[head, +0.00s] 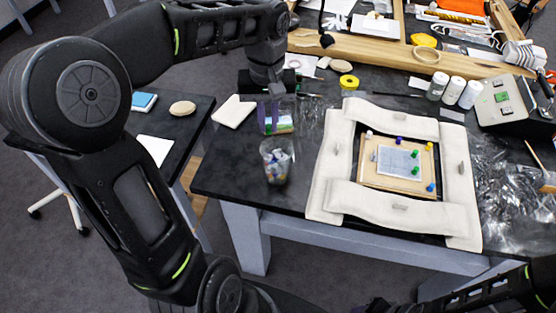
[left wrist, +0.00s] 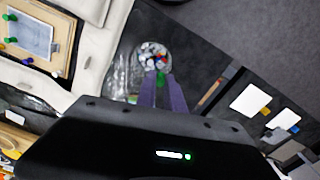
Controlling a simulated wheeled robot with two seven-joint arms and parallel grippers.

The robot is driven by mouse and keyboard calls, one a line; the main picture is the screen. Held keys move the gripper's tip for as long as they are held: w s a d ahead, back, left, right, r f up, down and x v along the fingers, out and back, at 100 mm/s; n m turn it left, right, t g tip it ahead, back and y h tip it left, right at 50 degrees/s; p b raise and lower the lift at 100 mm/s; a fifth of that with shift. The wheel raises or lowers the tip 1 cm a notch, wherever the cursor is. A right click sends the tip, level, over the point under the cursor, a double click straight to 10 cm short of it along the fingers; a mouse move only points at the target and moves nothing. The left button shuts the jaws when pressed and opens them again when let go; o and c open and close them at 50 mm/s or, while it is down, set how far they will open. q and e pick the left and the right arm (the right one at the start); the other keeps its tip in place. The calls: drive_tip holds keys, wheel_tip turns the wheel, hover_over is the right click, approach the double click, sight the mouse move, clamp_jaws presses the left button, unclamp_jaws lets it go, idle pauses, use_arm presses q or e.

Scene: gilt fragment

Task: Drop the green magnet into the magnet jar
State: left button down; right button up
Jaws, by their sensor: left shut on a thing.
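My left gripper (head: 270,128), with purple fingers, points down just behind and above the magnet jar (head: 277,172) in the head view. The jar is clear and holds several coloured and white pieces. In the left wrist view my left gripper (left wrist: 162,80) is shut on a green magnet (left wrist: 161,78) at its fingertips. The fingertips overlap the edge of the jar (left wrist: 140,50) there; their height above it is hard to tell. More green magnets (head: 415,171) sit on the framed board (head: 368,178). My right gripper is not in view.
Padded white cushions (head: 330,165) surround the board, right of the jar. A clear box stands behind the jar, close to the gripper. White cylinders (head: 453,91) and a grey control box (head: 500,100) stand at the back right. The table's front left corner is bare.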

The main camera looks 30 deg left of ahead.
sight(269, 133)
use_arm(q)
drive_tip(key=shift+f+b, duration=2.25)
drive_tip(key=shift+f, duration=0.7)
drive_tip(key=c, duration=1.4)
unclamp_jaws()
drive_tip(key=shift+o, duration=0.2)
drive_tip(key=shift+r, duration=0.1)
wheel_tip(269, 133, up, 8)
drive_tip(key=shift+f, duration=0.15)
drive_tip(key=shift+s+f, duration=0.1)
